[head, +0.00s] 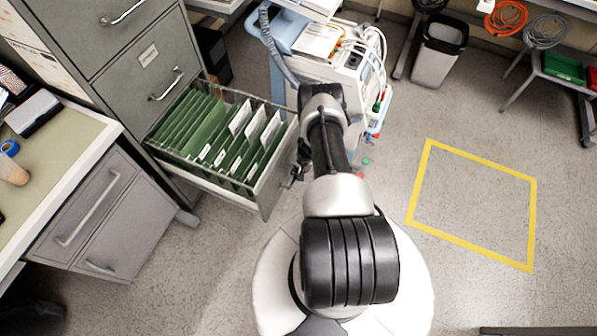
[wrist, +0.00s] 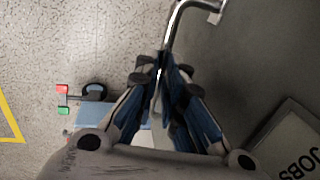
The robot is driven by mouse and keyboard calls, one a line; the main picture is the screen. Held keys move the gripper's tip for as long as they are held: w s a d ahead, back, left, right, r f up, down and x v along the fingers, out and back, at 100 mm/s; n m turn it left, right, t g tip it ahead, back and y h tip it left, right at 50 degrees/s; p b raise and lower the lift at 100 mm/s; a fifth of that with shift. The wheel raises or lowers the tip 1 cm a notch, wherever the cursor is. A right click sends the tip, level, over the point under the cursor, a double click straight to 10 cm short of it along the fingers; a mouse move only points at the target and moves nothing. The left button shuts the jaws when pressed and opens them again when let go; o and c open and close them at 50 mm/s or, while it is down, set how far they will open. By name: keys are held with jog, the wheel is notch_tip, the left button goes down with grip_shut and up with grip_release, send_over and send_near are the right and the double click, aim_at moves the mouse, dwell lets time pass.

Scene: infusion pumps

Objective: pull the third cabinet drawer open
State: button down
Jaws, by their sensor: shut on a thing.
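The grey filing cabinet (head: 125,60) stands at the upper left in the head view. Its drawer (head: 212,195), below two shut drawers in view, is pulled well out and shows green hanging folders (head: 215,130) with white tabs. My gripper (head: 296,174) is at the outer face of this drawer, partly hidden by my arm. In the wrist view, my gripper (wrist: 165,75) has its fingertips closed on the curved metal drawer handle (wrist: 183,14). The drawer front (wrist: 250,60) carries a label (wrist: 292,150) reading "JOBS".
A blue-and-white medical cart (head: 345,65) stands close behind the open drawer. A desk with grey drawers (head: 95,215) is at the left. A bin (head: 438,55) stands at the back. Floor inside the yellow taped square (head: 475,205) is clear.

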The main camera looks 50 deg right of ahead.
jog(key=shift+s, duration=0.1)
jog(key=c, duration=1.7)
grip_release()
jog(key=r, duration=0.4)
jog(key=s+r, duration=0.1)
jog(key=r, duration=0.3)
jog(key=s+r, duration=0.1)
jog(key=r, duration=0.2)
jog(key=shift+d+r, duration=0.35)
jog(key=shift+r, duration=0.05)
